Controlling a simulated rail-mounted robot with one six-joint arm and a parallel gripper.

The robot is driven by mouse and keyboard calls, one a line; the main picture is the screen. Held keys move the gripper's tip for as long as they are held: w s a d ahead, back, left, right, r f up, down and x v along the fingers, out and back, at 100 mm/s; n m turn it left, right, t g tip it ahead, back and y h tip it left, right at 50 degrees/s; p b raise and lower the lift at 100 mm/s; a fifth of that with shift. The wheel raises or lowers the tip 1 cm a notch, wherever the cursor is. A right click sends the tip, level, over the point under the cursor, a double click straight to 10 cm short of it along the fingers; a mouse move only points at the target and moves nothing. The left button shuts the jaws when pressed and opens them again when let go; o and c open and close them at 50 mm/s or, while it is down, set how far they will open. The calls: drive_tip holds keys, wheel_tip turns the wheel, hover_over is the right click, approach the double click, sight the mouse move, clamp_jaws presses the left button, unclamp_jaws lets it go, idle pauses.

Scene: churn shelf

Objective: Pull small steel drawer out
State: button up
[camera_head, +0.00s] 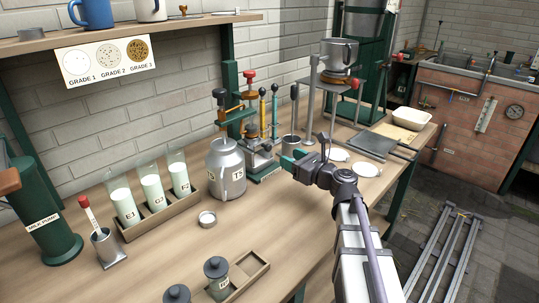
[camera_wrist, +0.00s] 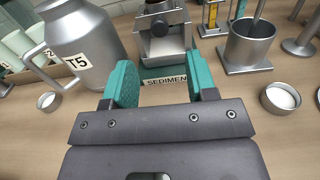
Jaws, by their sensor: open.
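The fingertips are in front of the steel block, and I see no contact. A label reading SEDIMEN (camera_wrist: 166,80) lies between the fingers.
The T5 can (camera_head: 227,168) stands close left of the tester. A steel cup on a plate (camera_wrist: 250,45) stands to the right, with a small dish (camera_wrist: 281,97) nearer. A rack of milk glasses (camera_head: 150,205) is further left. The front bench is partly clear.

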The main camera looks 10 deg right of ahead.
sight(270, 148)
drive_tip(key=x, duration=1)
drive_tip(key=shift+s, duration=0.1)
clamp_jaws()
